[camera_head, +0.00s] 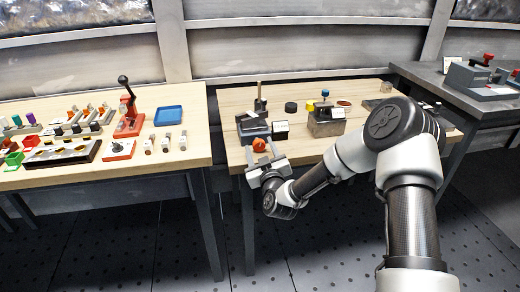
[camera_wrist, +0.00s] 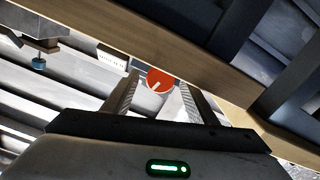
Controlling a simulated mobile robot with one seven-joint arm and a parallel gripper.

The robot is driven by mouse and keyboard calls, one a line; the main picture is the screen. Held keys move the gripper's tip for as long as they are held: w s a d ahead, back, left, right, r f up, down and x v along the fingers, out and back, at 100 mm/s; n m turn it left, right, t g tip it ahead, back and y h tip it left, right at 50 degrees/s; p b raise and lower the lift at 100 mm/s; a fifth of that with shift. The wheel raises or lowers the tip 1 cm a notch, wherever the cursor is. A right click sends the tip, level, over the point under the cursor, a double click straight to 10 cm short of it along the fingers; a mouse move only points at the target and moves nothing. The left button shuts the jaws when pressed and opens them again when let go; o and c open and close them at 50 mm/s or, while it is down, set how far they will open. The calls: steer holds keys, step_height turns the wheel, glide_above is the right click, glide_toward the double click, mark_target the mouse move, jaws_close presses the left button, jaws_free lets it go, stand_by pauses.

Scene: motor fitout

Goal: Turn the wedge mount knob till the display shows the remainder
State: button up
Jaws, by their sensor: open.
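An orange-red knob (camera_head: 260,145) sits on the front of a dark grey mount (camera_head: 253,128) near the front edge of the middle table. In the wrist view the knob (camera_wrist: 160,77) is a round face with a pale pointer mark. My gripper (camera_head: 263,152) is open at the knob, one finger on each side. In the wrist view the fingertips (camera_wrist: 159,88) flank it; I cannot tell whether they touch it. A small black box with a pale face (camera_head: 280,130) stands right of the mount; no reading is legible. I cannot tell whether it is the display.
A black round piece (camera_head: 291,107) lies behind. The left table (camera_head: 185,100) holds a red press (camera_head: 129,122), a blue tray (camera_head: 168,116) and several small parts.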

steer(key=c, duration=1.1)
steer(key=shift+m, duration=0.3)
steer(key=m+b, duration=0.2)
steer(key=m, duration=0.1)
steer(key=shift+f, duration=0.1)
steer(key=shift+d+m+b, duration=0.1)
steer(key=shift+m+b, duration=0.35)
steer(key=shift+m, duration=1.65)
steer(key=o, duration=1.1)
